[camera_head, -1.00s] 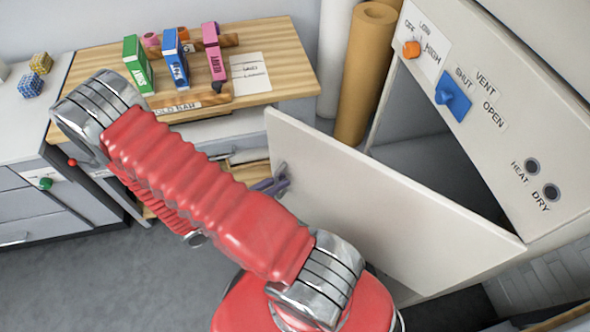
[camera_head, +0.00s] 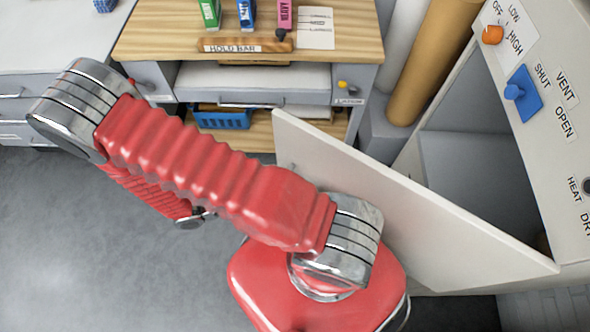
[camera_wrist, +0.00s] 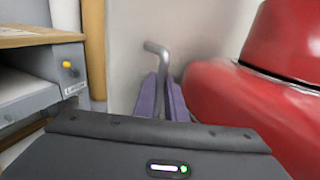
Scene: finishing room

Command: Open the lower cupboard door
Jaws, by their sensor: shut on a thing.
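The cupboard door (camera_head: 400,205) is a plain white panel. It stands partly open, swung out from the cupboard (camera_head: 478,175), whose grey inside shows behind it. In the wrist view the door (camera_wrist: 200,35) fills the background. A bent metal handle (camera_wrist: 157,48) sticks out from it. My gripper (camera_wrist: 161,98) has purple fingers, shut on this handle, with its bent end showing above the fingertips. In the head view my gripper and the handle are hidden behind my red arm.
A wooden-topped bench (camera_head: 340,40) with a hold bar (camera_head: 245,46) and a blue basket (camera_head: 222,117) stands behind the door. A tan roll (camera_head: 430,60) stands beside the cupboard. A control panel (camera_head: 550,110) has orange and blue knobs. Grey floor (camera_head: 90,240) is clear at left.

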